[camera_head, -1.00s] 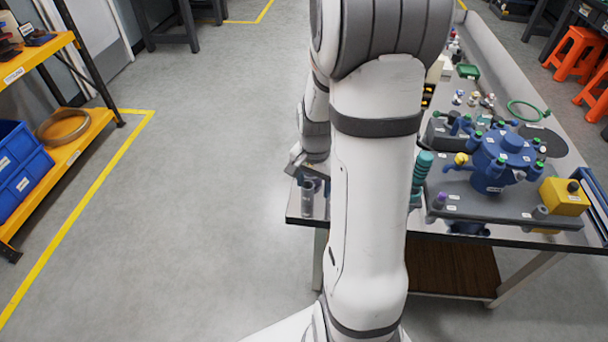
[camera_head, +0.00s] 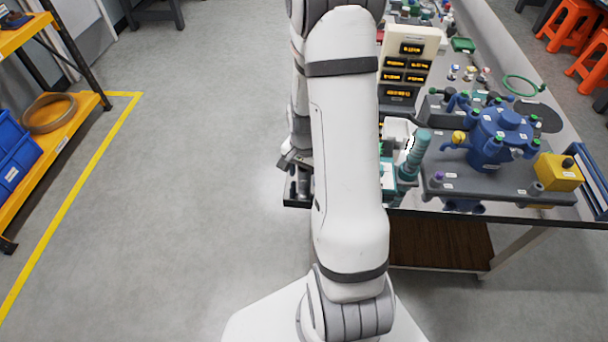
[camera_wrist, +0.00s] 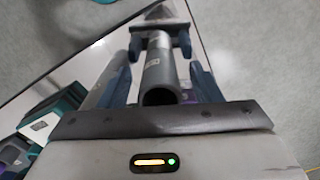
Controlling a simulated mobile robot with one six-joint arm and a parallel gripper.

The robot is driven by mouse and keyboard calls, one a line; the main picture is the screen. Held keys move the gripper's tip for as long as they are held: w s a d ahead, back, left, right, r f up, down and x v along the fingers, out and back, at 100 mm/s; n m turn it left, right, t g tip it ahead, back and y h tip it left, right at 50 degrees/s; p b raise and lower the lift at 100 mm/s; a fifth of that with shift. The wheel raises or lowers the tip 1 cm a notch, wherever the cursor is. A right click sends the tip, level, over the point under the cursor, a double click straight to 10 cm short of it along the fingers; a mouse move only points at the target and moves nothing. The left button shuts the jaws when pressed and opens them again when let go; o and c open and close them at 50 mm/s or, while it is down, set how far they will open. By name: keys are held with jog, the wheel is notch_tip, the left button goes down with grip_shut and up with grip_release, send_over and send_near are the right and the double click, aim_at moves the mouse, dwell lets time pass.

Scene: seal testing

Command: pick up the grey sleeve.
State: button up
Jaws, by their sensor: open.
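The grey sleeve (camera_wrist: 160,72) is a hollow tube with a pale label, seen end-on with its dark opening toward the wrist camera. My gripper (camera_wrist: 160,48) is open, with its bluish fingers on either side of the sleeve. I cannot tell whether either finger touches it. In the head view, my gripper (camera_head: 293,160) is at the bench's near left corner, partly hidden by my arm. A grey upright form below it, probably the sleeve (camera_head: 303,187), is partly covered.
A teal ribbed tool (camera_head: 417,152) and white-and-teal items stand just right of my arm. A blue multi-port vessel (camera_head: 501,135) on a grey plate and a yellow block (camera_head: 559,172) lie farther right. Floor left of the bench is clear up to the yellow shelf (camera_head: 80,120).

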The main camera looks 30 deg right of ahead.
jog(key=c, duration=1.2)
jog(key=shift+c, duration=0.2)
jog(key=shift+r, duration=0.15)
